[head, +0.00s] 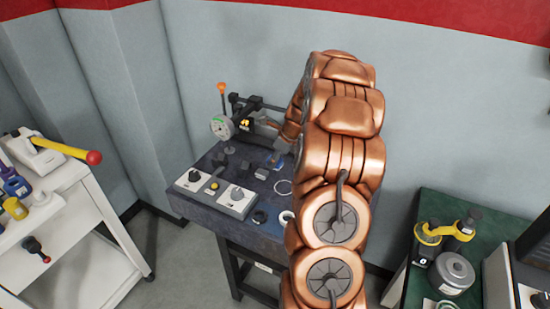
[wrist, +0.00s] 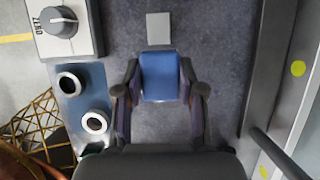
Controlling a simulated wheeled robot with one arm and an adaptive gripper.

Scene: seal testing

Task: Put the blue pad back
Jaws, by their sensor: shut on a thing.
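The blue pad (wrist: 161,76) is a flat, rounded rectangle in the middle of the wrist view. My gripper (wrist: 160,92) is shut on it, with one dark finger at its left side and one at its right. A small light grey square (wrist: 159,28) lies on the dark bench top just beyond the pad's far edge. I cannot tell how high the pad is above the bench. In the head view my copper-coloured arm covers part of the bench, and I cannot make out my gripper or the pad clearly there.
The bench (head: 205,158) also bears a dial gauge (head: 221,127). A grey rail (wrist: 262,70) runs along the right.

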